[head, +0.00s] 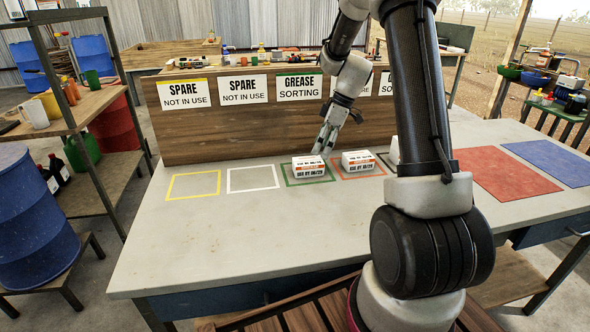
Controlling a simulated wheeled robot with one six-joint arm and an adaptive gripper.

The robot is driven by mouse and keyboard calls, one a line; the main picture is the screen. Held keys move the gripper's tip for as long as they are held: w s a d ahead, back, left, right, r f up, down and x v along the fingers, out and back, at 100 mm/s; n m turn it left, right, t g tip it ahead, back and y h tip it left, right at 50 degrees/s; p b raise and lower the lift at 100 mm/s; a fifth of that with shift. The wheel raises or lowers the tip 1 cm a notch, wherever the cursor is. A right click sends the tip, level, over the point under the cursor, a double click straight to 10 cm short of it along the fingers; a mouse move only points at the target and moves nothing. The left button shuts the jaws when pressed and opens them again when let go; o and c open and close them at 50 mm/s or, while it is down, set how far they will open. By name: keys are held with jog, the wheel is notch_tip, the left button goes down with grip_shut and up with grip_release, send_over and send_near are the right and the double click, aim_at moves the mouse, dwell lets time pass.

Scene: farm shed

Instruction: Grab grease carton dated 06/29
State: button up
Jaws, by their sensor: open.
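A small white carton with an orange band (308,174) sits inside the green outlined square on the bench, below the grease sorting sign (299,87). Its label appears to read "use by 06/29", though the print is small. A second similar carton (358,161) sits to its right in the orange outlined square; its date appears to read 10/29. My gripper (322,146) is open and points down just above and behind the right side of the green-square carton. I cannot tell whether the fingers touch it. A third pale object (394,151) is mostly hidden behind my arm.
Yellow (176,199) and white (253,191) outlined squares on the left are empty. A wooden board (220,136) with signs stands behind the cartons. Red (508,173) and blue (551,162) mats lie bare on the right. The bench front is clear.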

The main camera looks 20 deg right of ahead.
aim_at(309, 161)
jog(key=shift+w+a+r+n, duration=0.25)
jog(key=shift+w+a+n, duration=0.25)
jog(key=shift+a+n, duration=0.25)
jog(key=shift+n, duration=1.25)
jog(key=shift+w+x, duration=0.2)
jog(key=shift+x, duration=1.75)
jog(key=shift+w+x, duration=0.15)
jog(key=shift+x, duration=1.75)
jog(key=shift+f, duration=0.25)
jog(key=shift+c, duration=0.4)
jog(key=c, duration=1.1)
